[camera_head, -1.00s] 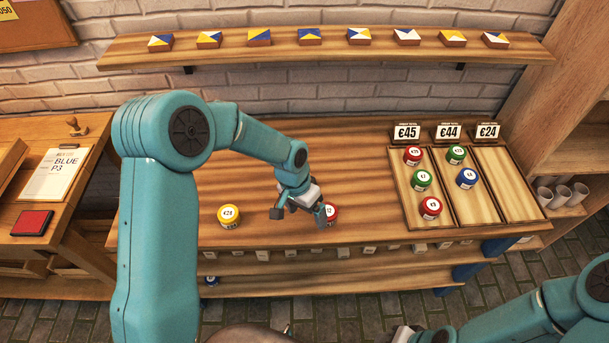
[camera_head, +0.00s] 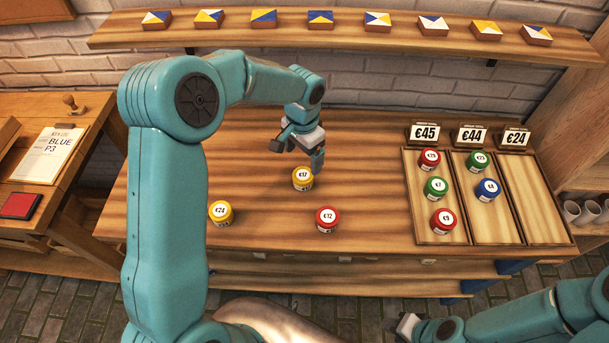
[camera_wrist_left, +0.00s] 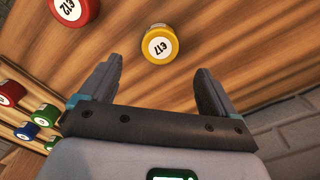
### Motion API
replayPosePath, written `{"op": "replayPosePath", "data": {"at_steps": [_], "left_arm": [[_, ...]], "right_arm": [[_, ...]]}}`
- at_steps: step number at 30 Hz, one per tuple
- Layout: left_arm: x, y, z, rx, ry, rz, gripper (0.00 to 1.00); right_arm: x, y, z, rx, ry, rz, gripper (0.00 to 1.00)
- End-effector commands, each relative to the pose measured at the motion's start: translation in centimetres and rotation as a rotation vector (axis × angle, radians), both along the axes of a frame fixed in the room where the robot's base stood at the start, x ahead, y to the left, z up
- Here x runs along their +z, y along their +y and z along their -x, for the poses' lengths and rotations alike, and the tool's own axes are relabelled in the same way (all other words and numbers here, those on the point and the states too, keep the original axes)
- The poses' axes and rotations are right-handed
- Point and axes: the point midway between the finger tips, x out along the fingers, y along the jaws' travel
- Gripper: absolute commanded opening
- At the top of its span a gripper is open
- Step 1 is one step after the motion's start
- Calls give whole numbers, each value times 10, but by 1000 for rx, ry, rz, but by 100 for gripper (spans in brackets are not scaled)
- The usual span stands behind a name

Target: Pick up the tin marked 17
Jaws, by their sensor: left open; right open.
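The tin marked 17 (camera_head: 302,178) is yellow with a white top and stands upright on the wooden table. In the left wrist view the tin (camera_wrist_left: 160,45) shows ahead of the jaws, nearer the left finger's side, with its label upside down. My left gripper (camera_head: 302,150) is open and empty, just behind and above the tin in the head view. In the wrist view the left gripper's two fingers (camera_wrist_left: 158,85) stand apart with nothing between them. My right gripper (camera_head: 405,325) is at the bottom of the head view, open and partly cut off.
A red tin marked 12 (camera_head: 327,219) and a yellow tin marked 24 (camera_head: 221,213) stand nearby on the table (camera_head: 370,190). On the right, a divided tray (camera_head: 522,215) holds several red, green and blue tins. A shelf (camera_head: 340,40) with painted blocks runs above.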

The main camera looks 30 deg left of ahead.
Motion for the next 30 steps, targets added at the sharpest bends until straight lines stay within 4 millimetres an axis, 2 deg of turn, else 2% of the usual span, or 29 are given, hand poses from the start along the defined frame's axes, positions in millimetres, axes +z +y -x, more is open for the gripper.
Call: {"op": "replayPosePath", "data": {"at_steps": [3, 11, 18, 22, 28, 30], "left_arm": [[-24, -1, 1, -1, 4, 1, 91], [-47, -1, -1, 1, 3, 1, 91], [-84, 0, -3, 1, 3, 1, 91], [-94, 0, -4, 0, -1, 1, 91], [-94, 0, -4, 0, -2, 2, 91], [-94, 0, -4, 0, -2, 2, 68]], "right_arm": [[4, 0, 0, 0, 0, 0, 43], [9, 0, 0, 0, 0, 0, 43], [21, 0, 0, 0, 0, 0, 43], [22, 0, 0, 0, 0, 0, 43], [21, 0, 0, 0, 0, 0, 43], [21, 0, 0, 0, 0, 0, 43]]}}
